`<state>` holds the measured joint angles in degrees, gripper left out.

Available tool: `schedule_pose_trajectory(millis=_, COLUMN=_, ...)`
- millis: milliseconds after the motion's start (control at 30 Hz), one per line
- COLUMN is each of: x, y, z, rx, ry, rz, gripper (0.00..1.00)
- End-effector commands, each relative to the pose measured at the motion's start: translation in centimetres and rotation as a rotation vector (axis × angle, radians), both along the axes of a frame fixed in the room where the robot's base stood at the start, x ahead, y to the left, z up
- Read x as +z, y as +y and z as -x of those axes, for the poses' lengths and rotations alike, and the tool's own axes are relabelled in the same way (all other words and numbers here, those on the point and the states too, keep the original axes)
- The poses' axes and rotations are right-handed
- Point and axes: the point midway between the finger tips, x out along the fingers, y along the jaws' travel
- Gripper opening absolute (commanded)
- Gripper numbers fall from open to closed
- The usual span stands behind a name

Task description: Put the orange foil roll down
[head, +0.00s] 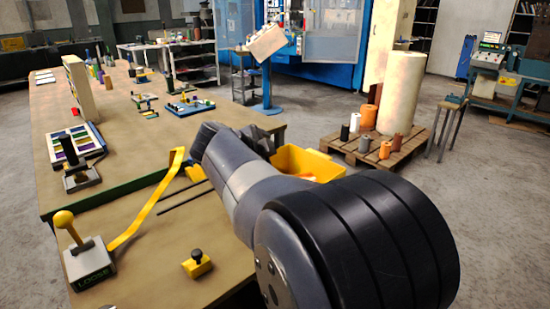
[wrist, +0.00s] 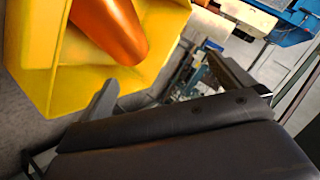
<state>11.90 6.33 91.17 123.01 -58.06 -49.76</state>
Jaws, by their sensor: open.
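An orange foil roll (wrist: 108,25) lies in a yellow bin (wrist: 40,65) at the upper left of the wrist view. Its rounded end points down and right, and its other end is cut off by the frame. My gripper (wrist: 162,72) is open, with its jaws apart and nothing seen between them. It is beside the bin's lower edge, apart from the roll. In the head view the yellow bin (head: 292,158) shows partly behind my arm, with a little orange inside. My arm hides my jaws there.
A workbench (head: 160,245) at left holds a yellow-handled lever device (head: 75,245), a yellow strip (head: 150,205) and a small yellow block (head: 196,264). A pallet (head: 408,158) at right bears a tall cream roll (head: 400,92) and several small rolls.

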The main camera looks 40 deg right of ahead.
Motion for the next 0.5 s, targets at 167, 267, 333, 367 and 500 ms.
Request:
schedule_pose_trajectory(millis=167, x=2.5, y=3.4, z=1.2, rx=0.006, ry=-0.003, rz=0.001, gripper=1.00)
schedule_pose_trajectory(millis=267, x=3.5, y=4.9, z=1.8, rx=0.005, ry=-0.004, rz=0.000, gripper=1.00)
schedule_pose_trajectory(millis=333, x=4.0, y=5.8, z=2.1, rx=0.005, ry=-0.003, rz=0.000, gripper=1.00)
schedule_pose_trajectory(millis=367, x=4.2, y=6.0, z=2.2, rx=0.003, ry=-0.002, rz=0.000, gripper=1.00)
schedule_pose_trajectory(millis=500, x=4.7, y=7.0, z=2.7, rx=0.001, ry=-0.001, rz=0.000, gripper=1.00)
